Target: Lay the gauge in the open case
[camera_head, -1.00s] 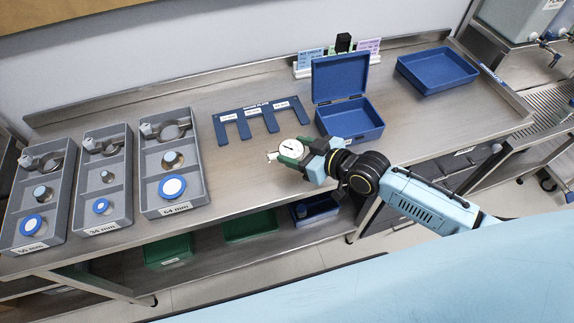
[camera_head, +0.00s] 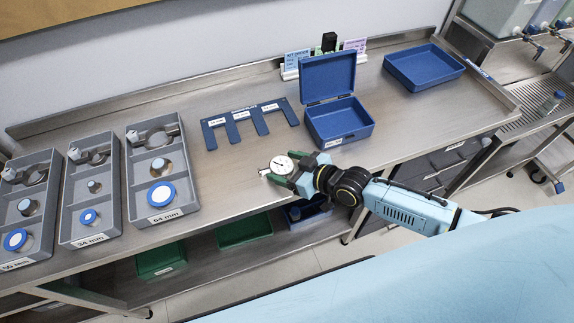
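The gauge (camera_head: 281,165) has a round white dial and is held by my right gripper (camera_head: 288,171), whose green-tipped fingers close around it. The gripper holds it over the front part of the steel bench, in front and to the left of the open case. The open case (camera_head: 340,118) is a blue box with its lid (camera_head: 327,77) raised at the back. Its inside looks empty. My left gripper is not in view.
Three grey trays (camera_head: 154,170) with rings and round parts stand at the left. A blue slotted plate (camera_head: 249,121) lies left of the case. An empty blue tray (camera_head: 423,67) is at the back right. Small label cards (camera_head: 297,62) stand behind the case. Bare bench (camera_head: 230,165) lies around the gauge.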

